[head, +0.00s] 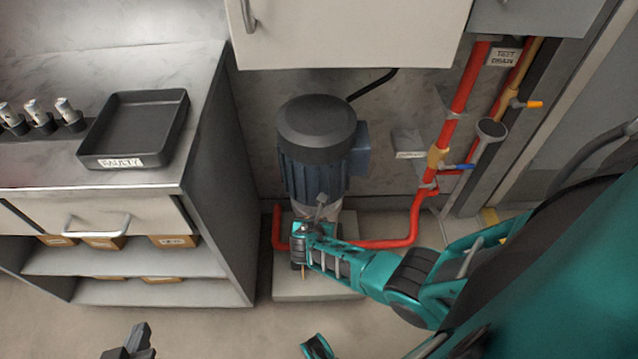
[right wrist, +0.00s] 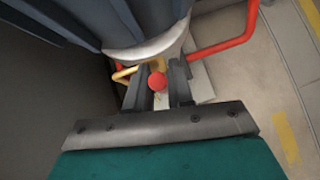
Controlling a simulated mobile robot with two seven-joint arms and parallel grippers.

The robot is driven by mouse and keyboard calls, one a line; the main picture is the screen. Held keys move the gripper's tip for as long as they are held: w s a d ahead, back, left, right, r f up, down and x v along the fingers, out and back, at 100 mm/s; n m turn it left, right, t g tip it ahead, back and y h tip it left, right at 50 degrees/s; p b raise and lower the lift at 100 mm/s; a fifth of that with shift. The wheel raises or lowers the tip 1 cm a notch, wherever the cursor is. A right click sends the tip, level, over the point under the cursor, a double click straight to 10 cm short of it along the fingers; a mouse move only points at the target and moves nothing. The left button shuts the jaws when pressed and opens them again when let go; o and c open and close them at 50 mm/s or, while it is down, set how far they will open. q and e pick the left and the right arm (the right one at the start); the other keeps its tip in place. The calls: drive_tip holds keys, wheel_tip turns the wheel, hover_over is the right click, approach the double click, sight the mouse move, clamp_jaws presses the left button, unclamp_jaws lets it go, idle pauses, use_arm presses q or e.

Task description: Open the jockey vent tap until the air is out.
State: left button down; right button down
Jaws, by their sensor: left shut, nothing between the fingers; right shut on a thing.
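The jockey pump (head: 318,150) stands upright on a pale plinth (head: 310,288), with a dark ribbed motor on top. My right gripper (head: 299,250) reaches in from the right, low at the pump's base; its own body hides the tap in the head view. In the right wrist view, a round red knob (right wrist: 157,82), apparently the vent tap's handle, sits between the two dark fingers of my right gripper (right wrist: 158,88), which is shut on it. Brass-coloured fittings (right wrist: 125,74) show behind. My left gripper (head: 130,346) is shut and empty at the bottom edge, away from the pump.
A metal-topped counter (head: 150,178) with a black tray labelled FAULTY (head: 135,125) stands left of the pump. Red pipes (head: 455,110) with blue- and orange-handled valves run on the right. A white cabinet (head: 345,30) hangs above. Floor in front is clear.

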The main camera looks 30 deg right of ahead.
use_arm(q)
drive_tip(key=shift+f, duration=0.1)
use_arm(e)
drive_tip(key=shift+w, duration=0.1)
drive_tip(key=c, duration=1.1)
unclamp_jaws()
use_arm(q)
drive_tip(key=shift+y, duration=0.4)
drive_tip(key=a+r+p, duration=0.1)
drive_tip(key=p, duration=0.1)
drive_tip(key=s+r+p, duration=0.1)
drive_tip(key=p, duration=0.2)
drive_tip(key=a+r+p, duration=0.1)
drive_tip(key=p, duration=0.1)
drive_tip(key=shift+s+a+r+p, duration=0.2)
drive_tip(key=shift+a+r+p, duration=0.1)
use_arm(e)
drive_tip(key=v, duration=1.3)
use_arm(q)
drive_tip(key=shift+r, duration=0.1)
use_arm(e)
drive_tip(key=shift+f, duration=0.1)
